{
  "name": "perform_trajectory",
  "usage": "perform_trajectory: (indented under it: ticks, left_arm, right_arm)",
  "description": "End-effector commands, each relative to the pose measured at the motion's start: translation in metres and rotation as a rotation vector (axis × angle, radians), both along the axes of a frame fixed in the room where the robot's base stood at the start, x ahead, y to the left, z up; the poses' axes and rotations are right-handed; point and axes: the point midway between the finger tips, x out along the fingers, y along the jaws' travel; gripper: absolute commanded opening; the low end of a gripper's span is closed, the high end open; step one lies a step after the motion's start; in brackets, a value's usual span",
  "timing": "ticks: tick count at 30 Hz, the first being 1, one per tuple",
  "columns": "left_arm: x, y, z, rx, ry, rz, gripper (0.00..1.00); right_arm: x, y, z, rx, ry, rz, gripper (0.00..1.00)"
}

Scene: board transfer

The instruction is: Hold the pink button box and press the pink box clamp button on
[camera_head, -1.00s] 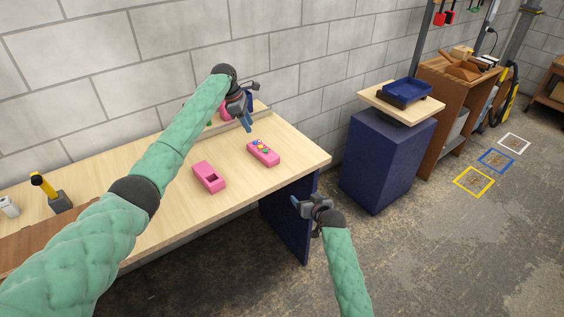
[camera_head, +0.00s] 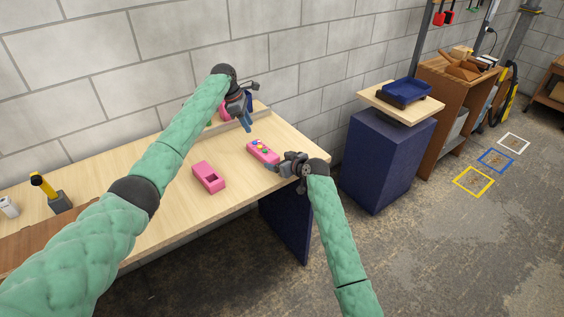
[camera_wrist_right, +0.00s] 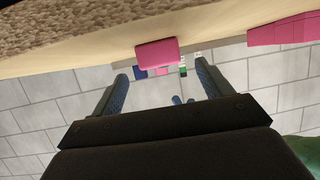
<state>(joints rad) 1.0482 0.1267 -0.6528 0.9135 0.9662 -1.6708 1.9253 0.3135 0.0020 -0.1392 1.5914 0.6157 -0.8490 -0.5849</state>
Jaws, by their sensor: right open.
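The pink button box (camera_head: 262,149) lies on the table near its right end, with several coloured buttons on top. Its pink end also shows in the right wrist view (camera_wrist_right: 157,53), ahead of the fingers. My right gripper (camera_head: 274,166) is open at the table's front edge, close to the box's near right end; its fingers (camera_wrist_right: 162,88) are apart with nothing between them. My left gripper (camera_head: 246,122) is above the table behind the box, apart from it; its finger opening is unclear. I cannot tell which button is the clamp button.
A low tray (camera_head: 227,124) with coloured items stands behind, partly hidden by my left arm. A yellow-handled tool (camera_head: 44,186) is at the left. A blue cabinet (camera_head: 388,160) stands right of the table.

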Motion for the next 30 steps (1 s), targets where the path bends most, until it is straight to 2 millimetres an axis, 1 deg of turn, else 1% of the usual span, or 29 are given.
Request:
perform_trajectory:
  ticks: [6, 13, 18, 26, 27, 29, 30]
  left_arm:
    - [0.000, 0.000, 0.000, 0.000, 0.000, 0.000, 0.36]
    - [0.000, 0.000, 0.000, 0.000, 0.000, 0.000, 0.36]
    - [0.000, 0.000, 0.000, 0.000, 0.000, 0.000, 0.36]
    - [0.000, 0.000, 0.000, 0.000, 0.000, 0.000, 0.36]
    - [0.000, 0.000, 0.000, 0.000, 0.000, 0.000, 0.36]
    - [0.000, 0.000, 0.000, 0.000, 0.000, 0.000, 0.36]
    - [0.000, 0.000, 0.000, 0.000, 0.000, 0.000, 0.36]
  right_arm:
    - [0.024, 0.016, -0.011, 0.003, 0.001, -0.001, 0.78]
    - [0.044, 0.030, -0.021, 0.002, 0.000, -0.002, 0.78]
    - [0.050, 0.034, -0.025, 0.002, 0.000, -0.002, 0.78]
    - [0.051, 0.035, -0.025, 0.001, 0.000, -0.003, 0.78]
    - [0.051, 0.035, -0.025, 0.001, 0.000, -0.003, 0.76]
    - [0.051, 0.035, -0.025, 0.001, 0.000, -0.003, 0.64]
    - [0.051, 0.035, -0.025, 0.001, 0.000, -0.003, 0.57]
